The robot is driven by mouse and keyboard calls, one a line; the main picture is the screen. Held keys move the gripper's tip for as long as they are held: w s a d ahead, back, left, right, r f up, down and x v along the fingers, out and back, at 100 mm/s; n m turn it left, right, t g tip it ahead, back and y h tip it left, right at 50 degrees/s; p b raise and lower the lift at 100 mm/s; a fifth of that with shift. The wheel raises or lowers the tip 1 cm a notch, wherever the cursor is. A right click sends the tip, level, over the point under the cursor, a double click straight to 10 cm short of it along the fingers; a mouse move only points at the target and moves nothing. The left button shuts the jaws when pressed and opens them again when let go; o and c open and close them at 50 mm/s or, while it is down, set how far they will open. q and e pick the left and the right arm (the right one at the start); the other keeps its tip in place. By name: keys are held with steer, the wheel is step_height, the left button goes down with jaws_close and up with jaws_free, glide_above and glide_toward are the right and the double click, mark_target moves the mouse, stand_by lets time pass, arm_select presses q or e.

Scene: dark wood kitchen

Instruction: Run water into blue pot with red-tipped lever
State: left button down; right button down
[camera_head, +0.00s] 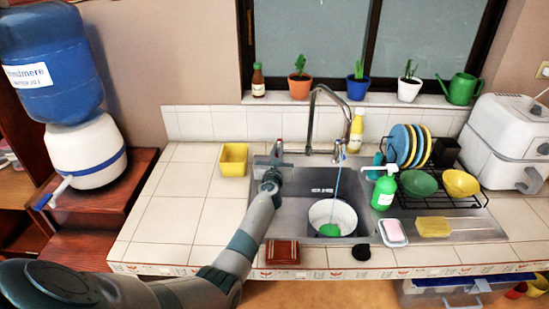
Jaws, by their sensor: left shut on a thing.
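The blue pot (345,205), with a white inside and a blue rim, stands in the sink basin. A green object (330,230) lies in it. A thin pale-blue line rises from there towards the tap; I cannot tell whether it is water or a handle. The tall curved tap (313,110) stands behind the basin. My left gripper (275,166) is at the sink's left back edge, shut on the left tap lever (278,147). The gripper hides part of the lever, and its red tip is not clear. My right gripper is not in view.
A yellow container (233,159) stands left of the lever. A green soap bottle (384,188) and the dish rack (430,190) are right of the basin. A brown box (282,252) lies at the front edge.

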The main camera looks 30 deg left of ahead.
arm_select(q)
steer(key=shift+a, duration=0.15)
steer(key=shift+s+a+m+t+h, duration=0.15)
steer(key=shift+a+m+t+h, duration=0.15)
steer(key=shift+m+h, duration=0.4)
steer(key=shift+s+a+m+t+h, duration=0.1)
steer(key=shift+a+m+t+h, duration=0.2)
steer(key=shift+h, duration=0.6)
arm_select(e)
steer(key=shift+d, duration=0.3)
arm_select(q)
steer(key=shift+d, duration=0.1)
steer(key=c, duration=1.8)
jaws_free()
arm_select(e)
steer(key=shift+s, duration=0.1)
arm_select(q)
steer(key=shift+s, duration=0.1)
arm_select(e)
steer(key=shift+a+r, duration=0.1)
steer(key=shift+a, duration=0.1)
